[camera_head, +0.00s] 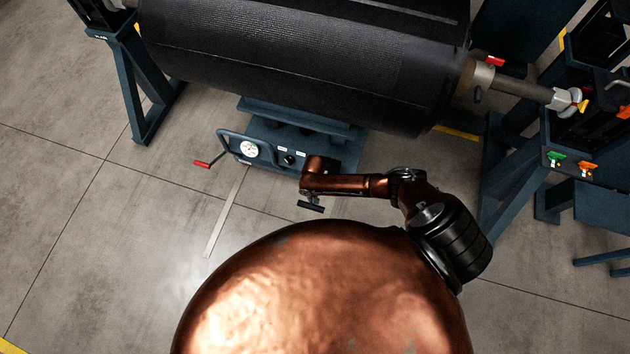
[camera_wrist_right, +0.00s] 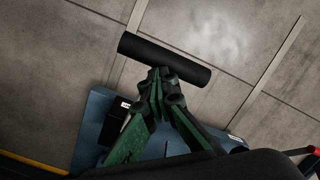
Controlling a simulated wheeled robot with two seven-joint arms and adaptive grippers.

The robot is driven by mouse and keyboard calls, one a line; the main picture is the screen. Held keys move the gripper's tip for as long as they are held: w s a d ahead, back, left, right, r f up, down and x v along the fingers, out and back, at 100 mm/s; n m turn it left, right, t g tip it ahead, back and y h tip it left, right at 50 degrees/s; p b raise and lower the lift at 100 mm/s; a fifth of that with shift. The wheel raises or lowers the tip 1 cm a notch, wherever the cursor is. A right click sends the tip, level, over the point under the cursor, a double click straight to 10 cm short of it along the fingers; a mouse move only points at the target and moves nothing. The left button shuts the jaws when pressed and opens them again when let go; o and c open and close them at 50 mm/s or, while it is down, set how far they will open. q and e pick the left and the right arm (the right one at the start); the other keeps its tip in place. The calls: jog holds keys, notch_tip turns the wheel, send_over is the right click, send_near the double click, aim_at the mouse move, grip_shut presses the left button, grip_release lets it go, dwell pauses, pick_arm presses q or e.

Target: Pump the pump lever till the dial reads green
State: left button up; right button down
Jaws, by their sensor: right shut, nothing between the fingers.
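The blue pump unit (camera_head: 262,133) stands on the floor under the big black roll. Its round white dial (camera_head: 249,149) faces up; the needle is too small to read. A black crossbar handle, which looks like the pump lever (camera_head: 310,206), shows below my right wrist. In the right wrist view the same black bar (camera_wrist_right: 165,60) lies across, just beyond the fingertips of my right gripper (camera_wrist_right: 160,85). The green fingers are shut and empty, close to the bar; whether they touch it I cannot tell. My left gripper is not in view.
A red-tipped rod (camera_head: 202,164) sticks out left of the pump unit. The black roll (camera_head: 300,60) hangs above and behind. Blue stands (camera_head: 143,95) flank it, with green and orange valves (camera_head: 555,158) at right. The floor (camera_head: 80,220) at left is clear.

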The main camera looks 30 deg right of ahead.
jog(key=shift+w+d+r+p, duration=0.35)
jog(key=shift+r+p, duration=0.15)
jog(key=shift+r, duration=0.15)
jog(key=shift+w+d+r+p, duration=0.2)
jog(key=shift+d+r+p, duration=0.2)
jog(key=shift+r, duration=0.2)
pick_arm(q)
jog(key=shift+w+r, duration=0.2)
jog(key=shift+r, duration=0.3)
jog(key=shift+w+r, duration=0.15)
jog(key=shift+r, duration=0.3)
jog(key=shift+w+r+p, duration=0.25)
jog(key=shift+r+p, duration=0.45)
jog(key=shift+p, duration=0.1)
pick_arm(e)
jog(key=shift+w+d+r, duration=0.4)
jog(key=shift+d+r, duration=0.05)
jog(key=shift+r, duration=0.1)
jog(key=shift+w+d+r, duration=0.35)
jog(key=shift+d+r, duration=0.05)
jog(key=shift+r, duration=0.15)
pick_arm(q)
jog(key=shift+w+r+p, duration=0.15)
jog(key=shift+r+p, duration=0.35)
pick_arm(e)
jog(key=shift+w+d+r, duration=0.85)
jog(key=shift+d+r, duration=0.1)
jog(key=shift+r, duration=0.05)
